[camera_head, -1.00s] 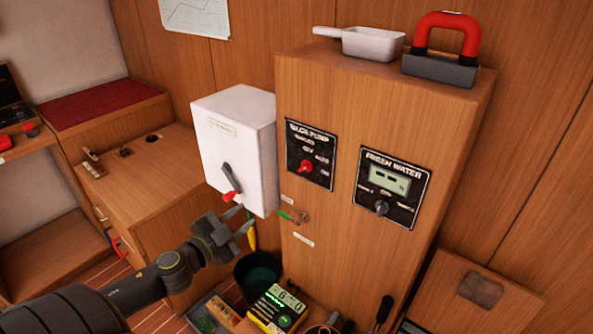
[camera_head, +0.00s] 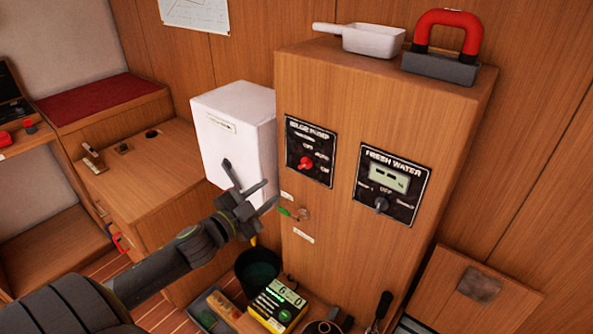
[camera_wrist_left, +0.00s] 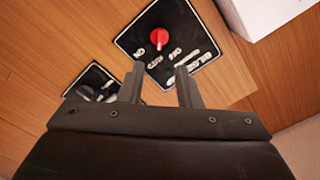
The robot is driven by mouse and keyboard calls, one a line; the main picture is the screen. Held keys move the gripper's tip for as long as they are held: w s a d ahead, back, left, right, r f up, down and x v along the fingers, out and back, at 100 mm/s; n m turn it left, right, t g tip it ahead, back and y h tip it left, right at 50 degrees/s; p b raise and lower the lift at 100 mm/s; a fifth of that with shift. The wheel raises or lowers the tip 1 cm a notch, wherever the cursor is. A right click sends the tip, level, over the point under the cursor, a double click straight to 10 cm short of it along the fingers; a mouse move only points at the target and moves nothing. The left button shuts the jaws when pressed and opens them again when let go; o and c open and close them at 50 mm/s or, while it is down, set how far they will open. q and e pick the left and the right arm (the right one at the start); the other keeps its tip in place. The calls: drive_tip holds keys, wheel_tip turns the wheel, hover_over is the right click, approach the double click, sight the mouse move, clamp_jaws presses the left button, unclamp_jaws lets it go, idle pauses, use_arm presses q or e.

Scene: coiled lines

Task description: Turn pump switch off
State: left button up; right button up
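The black bilge pump panel (camera_head: 322,146) is on the front of the wooden cabinet. Its red switch knob (camera_head: 305,163) sits among the position labels. In the left wrist view the knob (camera_wrist_left: 160,38) is ahead of and above the fingertips. I cannot tell which label it points at. My left gripper (camera_head: 270,194) is open and empty, below and left of the panel, apart from the knob. Its two fingers (camera_wrist_left: 161,78) are spread in the left wrist view. My right gripper is not in view.
The fresh water panel (camera_head: 402,174) with a dark knob is to the right. A small green-and-red fitting (camera_head: 301,213) is below the bilge panel.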

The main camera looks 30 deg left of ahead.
sight(301, 167)
use_arm(q)
drive_tip(key=w, duration=0.4)
drive_tip(key=w+b, duration=0.1)
drive_tip(key=w, duration=0.3)
drive_tip(key=w+d, duration=0.1)
drive_tip(key=w, duration=0.3)
drive_tip(key=shift+w, duration=0.1)
clamp_jaws()
